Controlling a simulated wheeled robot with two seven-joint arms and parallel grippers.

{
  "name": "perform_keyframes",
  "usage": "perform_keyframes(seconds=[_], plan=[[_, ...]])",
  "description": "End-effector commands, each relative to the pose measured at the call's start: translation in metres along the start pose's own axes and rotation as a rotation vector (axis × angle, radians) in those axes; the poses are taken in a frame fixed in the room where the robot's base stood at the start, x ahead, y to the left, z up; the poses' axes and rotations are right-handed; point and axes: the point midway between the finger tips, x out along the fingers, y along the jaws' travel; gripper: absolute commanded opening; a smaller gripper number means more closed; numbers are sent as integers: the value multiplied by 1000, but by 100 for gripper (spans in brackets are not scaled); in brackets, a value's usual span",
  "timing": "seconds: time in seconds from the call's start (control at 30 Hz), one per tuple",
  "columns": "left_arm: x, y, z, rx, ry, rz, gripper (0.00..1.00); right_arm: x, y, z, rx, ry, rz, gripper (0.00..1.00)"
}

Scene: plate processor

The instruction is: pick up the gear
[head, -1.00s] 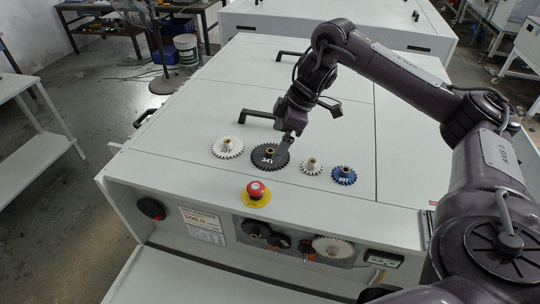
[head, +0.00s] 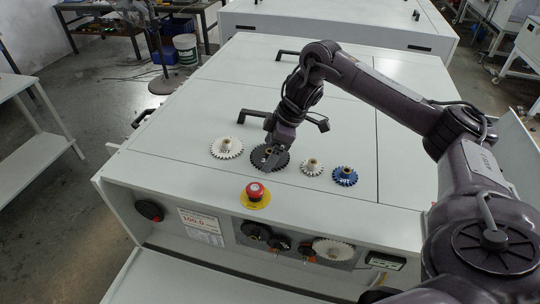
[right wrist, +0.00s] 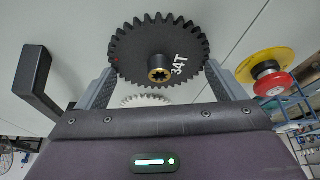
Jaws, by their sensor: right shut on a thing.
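My left gripper is not in view.
A red emergency button on a yellow base (head: 256,194) stands just in front of the gears. Black handles (head: 254,114) rise from the top behind them. The front panel holds knobs and a mounted white gear (head: 333,250). The top's far part is clear.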

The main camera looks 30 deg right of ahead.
Motion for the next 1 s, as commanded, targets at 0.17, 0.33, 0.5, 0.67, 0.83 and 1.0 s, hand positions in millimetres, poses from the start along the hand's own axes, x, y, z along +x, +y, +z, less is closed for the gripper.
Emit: perform_keyframes(seconds=[0.17, 0.33, 0.5, 0.67, 0.83, 1.0], plan=[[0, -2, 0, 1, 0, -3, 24, -1, 0, 0, 0, -1, 0, 66], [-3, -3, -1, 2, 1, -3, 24, -9, 0, -4, -1, -1, 1, 66], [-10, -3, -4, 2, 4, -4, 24, -35, 1, -15, -2, 2, 4, 66], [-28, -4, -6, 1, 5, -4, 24, -70, 1, -29, -3, 2, 6, 66], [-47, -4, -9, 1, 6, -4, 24, -107, 1, -45, -3, 2, 6, 66], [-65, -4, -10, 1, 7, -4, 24, -142, 1, -59, -2, 1, 5, 66]])
